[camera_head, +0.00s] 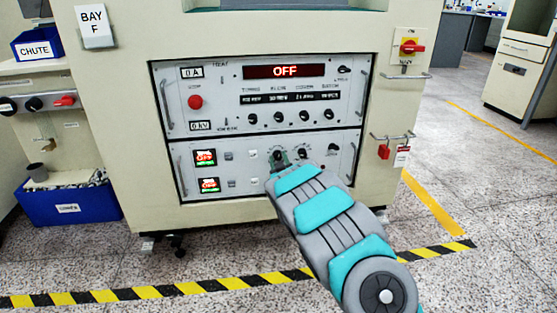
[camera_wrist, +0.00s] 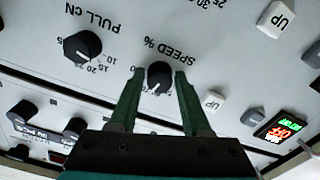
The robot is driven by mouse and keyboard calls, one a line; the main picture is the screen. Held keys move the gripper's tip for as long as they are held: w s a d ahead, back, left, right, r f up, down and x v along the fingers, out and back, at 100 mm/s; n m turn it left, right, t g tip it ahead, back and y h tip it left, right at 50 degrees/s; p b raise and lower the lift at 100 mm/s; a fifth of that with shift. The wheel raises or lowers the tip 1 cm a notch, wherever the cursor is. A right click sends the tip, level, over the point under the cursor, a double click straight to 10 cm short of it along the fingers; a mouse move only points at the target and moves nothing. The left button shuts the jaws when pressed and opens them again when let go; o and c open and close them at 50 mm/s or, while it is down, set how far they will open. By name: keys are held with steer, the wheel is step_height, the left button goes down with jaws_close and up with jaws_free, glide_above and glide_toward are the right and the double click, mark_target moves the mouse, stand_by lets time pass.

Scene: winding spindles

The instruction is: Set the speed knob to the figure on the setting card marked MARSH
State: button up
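The speed knob (camera_wrist: 159,73) is a round black knob on a pale panel, labelled SPEED %, upside down in the wrist view. My gripper (camera_wrist: 159,72) has one dark green finger on each side of it, with narrow gaps between fingertips and knob. Whether either finger touches is hard to tell. The knob's pointer and exact figure are not readable. No card marked MARSH is legible in either view.
A PULL CN knob (camera_wrist: 82,46) is beside the speed knob. White UP switches (camera_wrist: 276,19) and a lit display (camera_wrist: 278,127) are close by. A blue bin (camera_head: 68,207) stands at left.

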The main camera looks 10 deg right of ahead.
steer(key=shift+o, duration=1.4)
steer(key=s, duration=0.8)
steer(key=shift+p, duration=0.4)
steer(key=shift+w, duration=0.1)
steer(key=s+d+r+m+g+h+p, duration=0.2)
steer(key=s+d+r+g, duration=0.15)
steer(key=s, duration=0.35)
steer(key=s+d+r+m+g+h+p, duration=0.1)
steer(key=s+d+r+m+g+p, duration=0.2)
steer(key=s, duration=0.4)
steer(key=s+a+r+g+y+p, duration=0.1)
steer(key=s+a+r+g, duration=0.1)
steer(key=s, duration=1.3)
steer(key=s+a+r+g+y+p, duration=0.1)
steer(key=s+r+g, duration=0.3)
steer(key=s, duration=1.2)
steer(key=s+a+r+n+g+y+p, duration=0.1)
steer(key=s+a+r+g+p, duration=0.2)
steer(key=s+g, duration=0.4)
steer(key=s+r, duration=0.1)
steer(key=s, duration=0.8)
steer(key=shift+a, duration=0.25)
